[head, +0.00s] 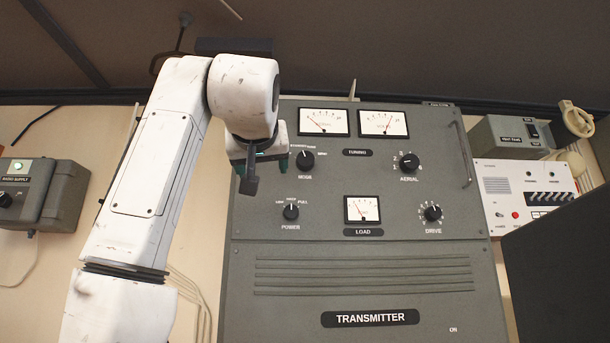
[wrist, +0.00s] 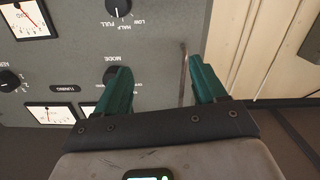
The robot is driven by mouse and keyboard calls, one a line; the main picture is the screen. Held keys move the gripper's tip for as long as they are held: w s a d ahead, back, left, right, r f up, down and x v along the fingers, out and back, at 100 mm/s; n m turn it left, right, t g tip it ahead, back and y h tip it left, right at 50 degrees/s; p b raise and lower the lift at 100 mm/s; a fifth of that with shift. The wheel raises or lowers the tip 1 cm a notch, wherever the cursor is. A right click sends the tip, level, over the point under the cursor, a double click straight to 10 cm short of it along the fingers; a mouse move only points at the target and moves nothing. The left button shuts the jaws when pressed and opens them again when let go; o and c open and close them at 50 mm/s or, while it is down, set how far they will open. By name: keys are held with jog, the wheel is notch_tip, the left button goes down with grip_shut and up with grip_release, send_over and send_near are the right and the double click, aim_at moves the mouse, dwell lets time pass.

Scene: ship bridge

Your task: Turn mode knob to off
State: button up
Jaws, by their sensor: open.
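The mode knob (head: 305,161) is a round black knob at the upper left of the grey transmitter panel (head: 400,222), under the left meter. Its pointer looks roughly upward; the small labels around it are too blurred to read. My gripper (head: 262,168) is open, with green fingers, just left of the knob in the head view. In the wrist view, upside down, my gripper (wrist: 161,62) has nothing between its fingers. There the mode knob (wrist: 111,74) is partly hidden by the left finger. I cannot tell whether they touch.
The power knob (head: 291,211) sits below the mode knob. The aerial knob (head: 410,162) and drive knob (head: 433,212) are further right. A thin upright handle (wrist: 184,75) at the panel's edge lies between my fingers' lines in the wrist view. A dark block stands at the lower right (head: 560,265).

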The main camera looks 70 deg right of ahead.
jog(key=m+g+h, duration=0.1)
jog(key=m, duration=0.1)
send_near(305, 159)
jog(key=x, duration=0.8)
jog(key=shift+w+d+p, duration=0.1)
jog(key=shift+d+p, duration=0.2)
jog(key=shift+p, duration=0.05)
jog(key=c, duration=1.1)
jog(key=shift+o, duration=0.2)
